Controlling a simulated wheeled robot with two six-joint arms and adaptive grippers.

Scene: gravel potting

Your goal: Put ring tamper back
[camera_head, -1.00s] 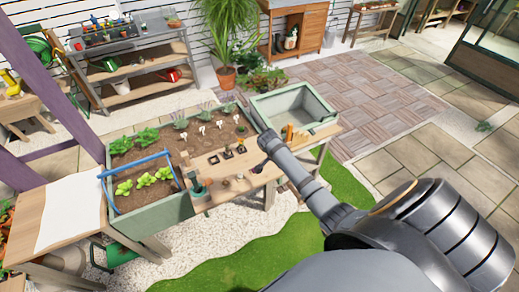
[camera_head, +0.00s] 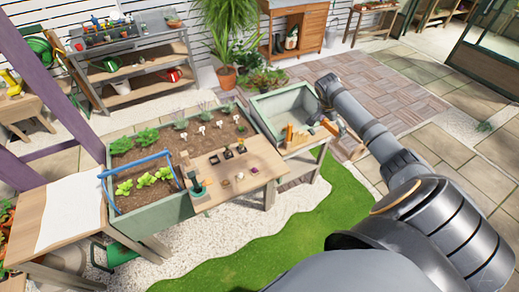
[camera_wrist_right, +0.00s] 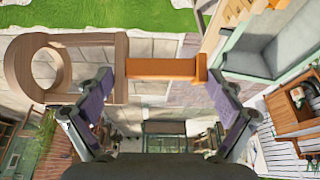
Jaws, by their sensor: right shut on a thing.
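My right gripper (camera_head: 328,122) is over the right part of the small side table, beside the grey-green tray (camera_head: 263,108). In the right wrist view it is shut on the orange-brown handle of the ring tamper (camera_wrist_right: 165,68), which lies crosswise between the two fingers. A wooden ring with a flat frame (camera_wrist_right: 85,40) shows at the left, against the handle's left end; how they join is unclear. In the head view the held tamper is mostly hidden by the gripper. An orange wooden piece (camera_head: 289,133) stands near the tray's front edge. My left gripper is not in view.
The planter bed (camera_head: 150,217) with seedlings stands left, with a blue-handled frame across it. Its wooden work board (camera_head: 255,165) carries black pots and small items. A wooden table (camera_head: 35,250) stands at the front left. Lawn (camera_head: 300,220) lies in front.

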